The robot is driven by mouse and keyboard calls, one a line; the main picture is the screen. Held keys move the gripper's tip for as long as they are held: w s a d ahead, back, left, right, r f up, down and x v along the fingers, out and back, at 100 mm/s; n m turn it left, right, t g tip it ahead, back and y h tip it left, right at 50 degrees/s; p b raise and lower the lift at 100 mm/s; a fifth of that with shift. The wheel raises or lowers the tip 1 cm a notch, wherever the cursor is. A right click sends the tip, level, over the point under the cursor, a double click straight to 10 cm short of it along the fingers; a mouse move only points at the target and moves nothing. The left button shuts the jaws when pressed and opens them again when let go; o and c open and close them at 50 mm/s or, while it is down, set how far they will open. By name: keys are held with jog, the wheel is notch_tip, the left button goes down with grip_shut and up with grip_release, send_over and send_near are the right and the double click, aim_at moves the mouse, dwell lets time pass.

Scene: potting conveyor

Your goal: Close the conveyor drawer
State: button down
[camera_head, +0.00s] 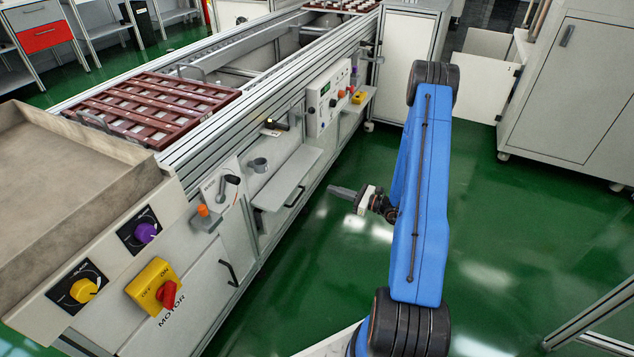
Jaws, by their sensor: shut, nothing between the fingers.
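The conveyor (205,135) runs diagonally from the lower left to the top of the picture. On its side, a light grey drawer (287,178) juts out into the aisle, with a dark handle (296,198) on its front. It appears pulled open; its inside is hard to make out. My gripper (334,190) is shut and empty, to the right of the drawer front. Its fingers point left towards the handle, with a gap showing between them in the picture. Whether they are level with the handle is hard to tell.
A control box (328,98) sits on the conveyor side beyond the drawer. A small ledge (206,222) with an orange button and a yellow motor switch (153,285) stick out nearer. A white cabinet (566,95) stands at right. The green floor (500,240) between is clear.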

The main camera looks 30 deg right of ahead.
jog(key=x, duration=0.4)
jog(key=a+x, duration=0.1)
jog(key=x, duration=0.4)
jog(key=s+x, duration=0.1)
jog(key=x, duration=0.4)
jog(key=shift+s+a+f, duration=0.1)
jog(key=shift+a, duration=0.05)
jog(key=shift+a, duration=0.1)
jog(key=x, duration=0.4)
jog(key=shift+w, duration=0.25)
